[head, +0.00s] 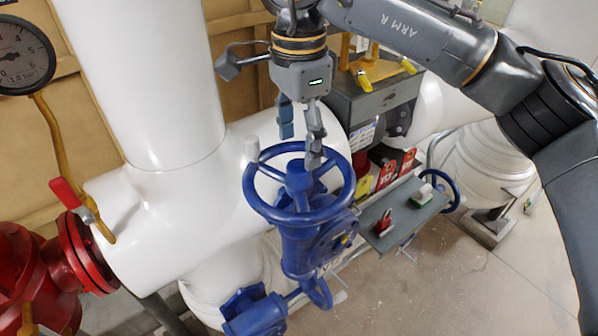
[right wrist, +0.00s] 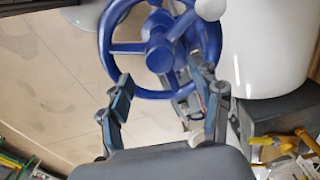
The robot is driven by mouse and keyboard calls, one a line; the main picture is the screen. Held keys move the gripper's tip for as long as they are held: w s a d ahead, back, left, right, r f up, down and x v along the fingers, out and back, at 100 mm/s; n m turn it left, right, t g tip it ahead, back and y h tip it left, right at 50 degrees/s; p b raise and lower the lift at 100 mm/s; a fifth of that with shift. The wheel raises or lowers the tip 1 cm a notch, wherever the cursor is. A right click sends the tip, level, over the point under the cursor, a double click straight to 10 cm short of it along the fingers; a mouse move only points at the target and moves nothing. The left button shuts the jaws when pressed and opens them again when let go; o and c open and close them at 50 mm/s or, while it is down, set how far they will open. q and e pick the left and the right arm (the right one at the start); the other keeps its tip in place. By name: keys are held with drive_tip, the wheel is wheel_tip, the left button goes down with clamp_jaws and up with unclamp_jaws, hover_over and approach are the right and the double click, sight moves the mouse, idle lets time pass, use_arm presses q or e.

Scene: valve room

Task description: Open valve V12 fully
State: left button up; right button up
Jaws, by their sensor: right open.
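A blue handwheel (head: 299,217) with spokes and a central hub sits on top of a blue valve body (head: 300,252). A white knob (head: 252,149) stands at the wheel's far-left rim. My right gripper (head: 300,142) points down above the far part of the wheel, its two fingers apart and nothing between them. In the right wrist view the wheel (right wrist: 117,68) lies ahead of the open fingers, with the white knob (right wrist: 210,8) at the top. I cannot tell whether a finger touches the wheel. No V12 label is readable. My left gripper is not in view.
Thick white pipes (head: 150,110) stand behind and left of the wheel. A grey box (head: 375,105) with yellow fittings is behind, right of my gripper. A small grey shelf (head: 405,212) holds a red padlock (head: 384,222). Another blue wheel (head: 452,190) is farther right. A red flange (head: 85,255) is left.

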drive_tip(key=shift+m, duration=1.1)
drive_tip(key=m+b, duration=0.1)
drive_tip(key=m, duration=0.2)
drive_tip(key=shift+f+m, duration=0.1)
drive_tip(key=shift+m, duration=0.3)
drive_tip(key=m+b, duration=0.1)
drive_tip(key=m, duration=0.2)
drive_tip(key=shift+m, duration=0.4)
drive_tip(key=m+b, duration=0.1)
drive_tip(key=m, duration=0.2)
drive_tip(key=m+b, duration=0.1)
drive_tip(key=m, duration=0.4)
drive_tip(key=shift+b, duration=0.3)
drive_tip(key=shift+m+b, duration=0.45)
drive_tip(key=shift+m, duration=0.75)
drive_tip(key=m+b, duration=0.1)
drive_tip(key=m, duration=0.3)
drive_tip(key=shift+m+b, duration=0.45)
drive_tip(key=shift+m, duration=0.95)
